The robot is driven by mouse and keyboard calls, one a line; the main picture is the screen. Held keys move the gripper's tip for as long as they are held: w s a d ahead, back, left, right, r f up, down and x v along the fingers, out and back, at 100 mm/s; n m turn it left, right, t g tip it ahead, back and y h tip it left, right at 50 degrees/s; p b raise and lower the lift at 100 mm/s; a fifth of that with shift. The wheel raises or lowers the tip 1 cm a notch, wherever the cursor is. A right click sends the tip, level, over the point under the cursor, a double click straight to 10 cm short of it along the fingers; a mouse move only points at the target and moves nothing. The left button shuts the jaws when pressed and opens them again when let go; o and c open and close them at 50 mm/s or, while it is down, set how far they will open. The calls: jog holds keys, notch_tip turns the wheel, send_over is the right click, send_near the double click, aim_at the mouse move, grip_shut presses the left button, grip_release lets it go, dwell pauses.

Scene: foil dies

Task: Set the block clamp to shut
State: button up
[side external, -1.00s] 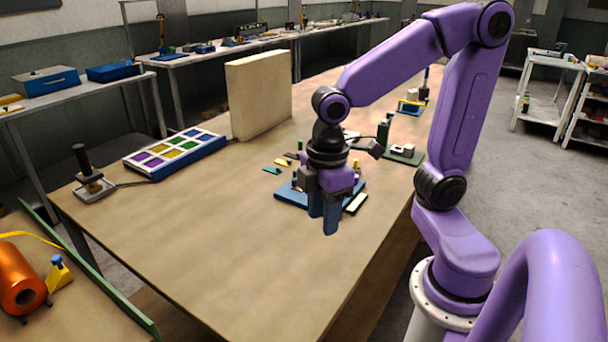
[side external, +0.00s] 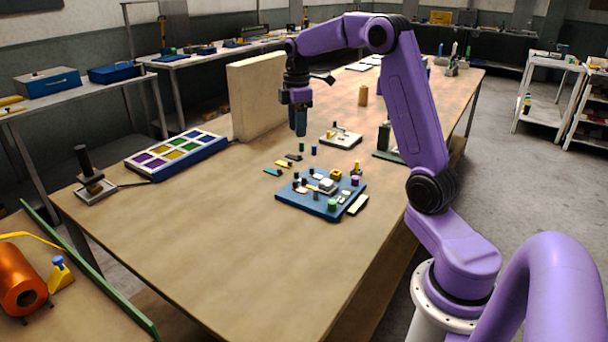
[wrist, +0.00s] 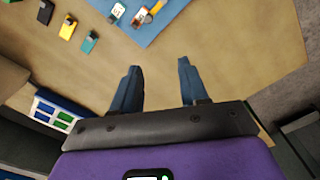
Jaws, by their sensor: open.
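My gripper (side external: 300,132) is raised over the table beyond the blue board, fingers pointing down, apart and empty. Its two spread blue fingers also show in the wrist view (wrist: 158,84) with bare table between them. The blue board (side external: 288,197) carries several small coloured pegs and a light block-like fitting (side external: 327,185). A pale plate (side external: 340,140) with a small fitting lies farther back. A dark green base (side external: 385,155) with a dark post stands right of that, partly behind my arm. I cannot tell which fitting is the block clamp, or whether it is open or shut.
Small yellow (side external: 283,163) and teal (side external: 272,171) pieces lie left of the board. A cream panel (side external: 257,95) stands upright at the table's left side. A tray of coloured cells (side external: 175,155) and a dark-handled stand (side external: 93,185) are left. The front table is clear.

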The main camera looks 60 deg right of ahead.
aim_at(304, 177)
jog(key=d+f, duration=0.1)
jog(key=f, duration=0.4)
jog(key=d+f, duration=0.1)
jog(key=f, duration=0.5)
jog(key=d+f, duration=0.1)
jog(key=f, duration=0.5)
jog(key=shift+d+f, duration=0.15)
jog(key=shift+f, duration=0.1)
grip_shut()
